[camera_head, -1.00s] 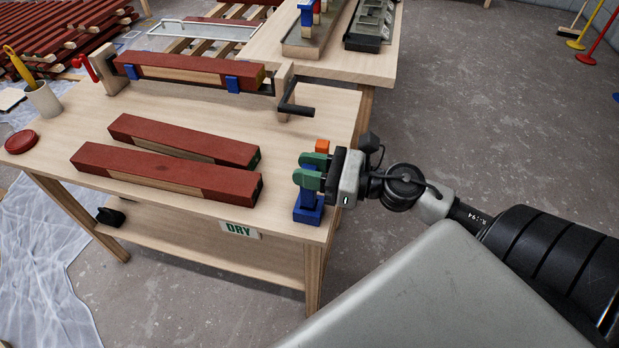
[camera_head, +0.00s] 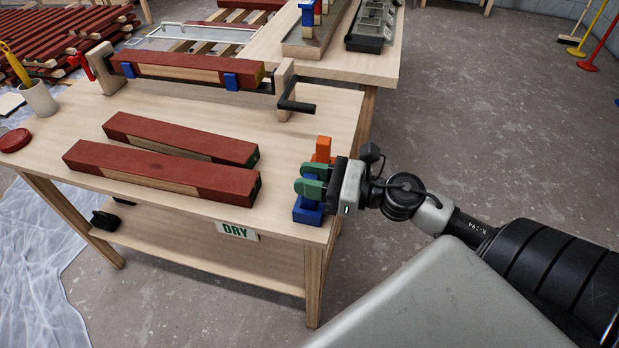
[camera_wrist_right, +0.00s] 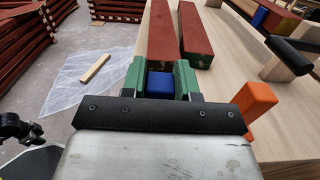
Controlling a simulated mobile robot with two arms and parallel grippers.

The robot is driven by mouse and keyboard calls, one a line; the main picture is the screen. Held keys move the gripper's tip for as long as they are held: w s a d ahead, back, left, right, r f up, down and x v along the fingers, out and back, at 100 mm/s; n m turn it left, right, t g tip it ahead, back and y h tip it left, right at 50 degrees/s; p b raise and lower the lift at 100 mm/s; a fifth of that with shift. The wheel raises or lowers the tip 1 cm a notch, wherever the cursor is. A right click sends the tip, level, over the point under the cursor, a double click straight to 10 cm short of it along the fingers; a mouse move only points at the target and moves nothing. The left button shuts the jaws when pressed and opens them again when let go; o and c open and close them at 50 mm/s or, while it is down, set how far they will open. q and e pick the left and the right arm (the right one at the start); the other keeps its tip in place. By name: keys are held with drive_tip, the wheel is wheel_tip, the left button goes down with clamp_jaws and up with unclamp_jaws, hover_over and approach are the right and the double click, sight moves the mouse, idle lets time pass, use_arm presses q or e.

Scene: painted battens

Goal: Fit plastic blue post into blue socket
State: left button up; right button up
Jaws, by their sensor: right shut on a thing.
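My right gripper (camera_head: 312,180), with green fingertips, is shut on the blue post at the right front corner of the workbench. In the right wrist view the blue post (camera_wrist_right: 160,84) shows between the two green fingers. In the head view the fingers mostly cover it. The blue socket (camera_head: 308,214) sits on the bench directly below the fingers. The fingers are close above the socket, and the post's lower end is down at it. How deep the post sits is hidden. My left gripper is not in view.
An orange block (camera_head: 323,149) stands just behind the gripper and also shows in the right wrist view (camera_wrist_right: 258,98). Two red battens (camera_head: 155,170) lie to the left on the bench (camera_head: 285,240). A clamp with a black crank (camera_head: 297,106) stands at the back.

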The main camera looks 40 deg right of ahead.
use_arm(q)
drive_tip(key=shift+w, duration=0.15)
use_arm(e)
drive_tip(key=shift+f, duration=0.1)
drive_tip(key=o, duration=0.9)
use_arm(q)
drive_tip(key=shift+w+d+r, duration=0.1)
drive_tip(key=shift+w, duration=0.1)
